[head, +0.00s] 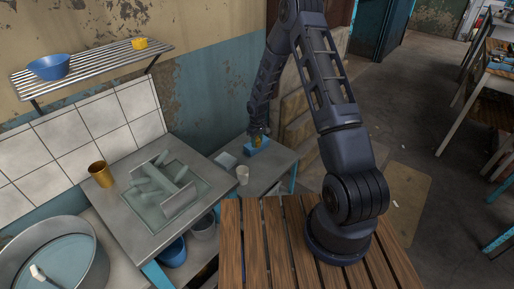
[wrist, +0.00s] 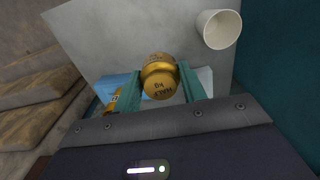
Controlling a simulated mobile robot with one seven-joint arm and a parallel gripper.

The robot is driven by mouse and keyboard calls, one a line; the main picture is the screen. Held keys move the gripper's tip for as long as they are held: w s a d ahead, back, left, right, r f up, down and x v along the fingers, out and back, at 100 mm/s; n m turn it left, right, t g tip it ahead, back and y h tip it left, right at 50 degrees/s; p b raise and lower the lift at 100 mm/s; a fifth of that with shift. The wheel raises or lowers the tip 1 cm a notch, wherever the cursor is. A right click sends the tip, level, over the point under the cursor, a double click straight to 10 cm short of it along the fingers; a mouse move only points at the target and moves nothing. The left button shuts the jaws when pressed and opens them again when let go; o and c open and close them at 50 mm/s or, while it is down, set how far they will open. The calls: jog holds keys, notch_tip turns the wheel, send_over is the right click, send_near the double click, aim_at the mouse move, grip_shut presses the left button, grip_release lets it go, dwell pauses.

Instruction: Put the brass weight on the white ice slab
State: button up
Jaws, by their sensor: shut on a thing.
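My gripper (wrist: 165,86) is shut on the brass weight (wrist: 158,76), a rounded gold body stamped with dark lettering, between its two teal fingers. In the head view, my gripper (head: 258,137) is low over the small grey table at the back, at a blue tray-like thing (head: 258,148). The weight is too small to make out clearly there. A pale flat slab (head: 226,160), likely the white ice slab, lies on that table to the left of the blue thing. In the wrist view, pale blue and whitish surfaces show behind the fingers; I cannot tell whether the weight touches them.
A white cup (head: 242,174) stands on the grey table near the slab; it also shows in the wrist view (wrist: 218,29). A yellow-orange thing (wrist: 113,99) sits beside the left finger. A sink counter (head: 150,222) with a brass cup (head: 101,174) is to the left.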

jog(key=shift+w+a+r, duration=0.1)
jog(key=shift+r, duration=0.3)
notch_tip(320, 180, up, 4)
jog(key=m, duration=0.2)
send_over(226, 159)
jog(key=f, duration=2)
jog(key=shift+a, duration=0.2)
jog(key=shift+f, duration=0.1)
jog(key=o, duration=1.3)
jog(key=shift+o, duration=0.2)
